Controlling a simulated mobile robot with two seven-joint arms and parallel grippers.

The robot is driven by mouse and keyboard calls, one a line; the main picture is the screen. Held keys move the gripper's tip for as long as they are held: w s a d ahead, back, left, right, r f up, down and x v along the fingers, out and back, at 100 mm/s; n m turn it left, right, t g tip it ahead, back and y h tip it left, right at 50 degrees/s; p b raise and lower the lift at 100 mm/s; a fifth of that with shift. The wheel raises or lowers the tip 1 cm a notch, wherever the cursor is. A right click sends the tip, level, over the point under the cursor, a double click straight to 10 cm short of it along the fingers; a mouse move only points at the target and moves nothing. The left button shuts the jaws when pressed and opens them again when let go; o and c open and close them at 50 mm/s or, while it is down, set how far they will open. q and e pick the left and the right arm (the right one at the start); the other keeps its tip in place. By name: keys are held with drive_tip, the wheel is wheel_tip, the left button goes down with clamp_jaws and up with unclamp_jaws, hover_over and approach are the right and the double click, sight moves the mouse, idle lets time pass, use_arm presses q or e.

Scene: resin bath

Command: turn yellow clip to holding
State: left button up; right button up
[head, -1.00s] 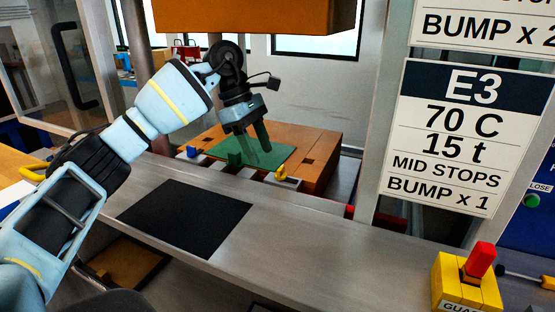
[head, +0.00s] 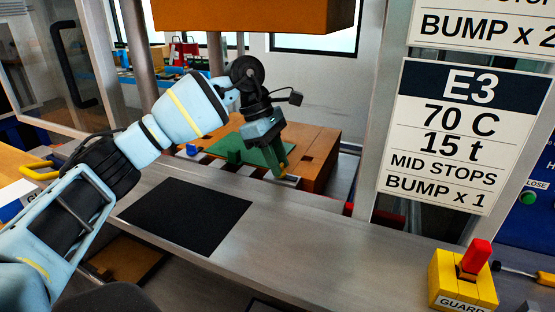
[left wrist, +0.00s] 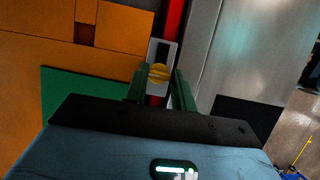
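The yellow clip (left wrist: 159,74) shows in the left wrist view between the two fingers of my left gripper (left wrist: 160,84), in front of a pale slotted plate (left wrist: 164,50). In the head view my left gripper (head: 283,171) points down at the front edge of the fixture, and its fingers mostly hide the clip. The fingers stand on either side of the clip and look open; whether they touch it is unclear. My right gripper is out of view.
A green sheet (head: 254,150) lies on the orange block (head: 322,158), with a blue clip (head: 191,150) at left. An orange upper block (head: 250,14) hangs above. A black mat (head: 186,215) lies on the bench; a yellow guard switch (head: 463,284) stands at right.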

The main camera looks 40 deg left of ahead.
use_arm(q)
drive_tip(key=c, duration=0.4)
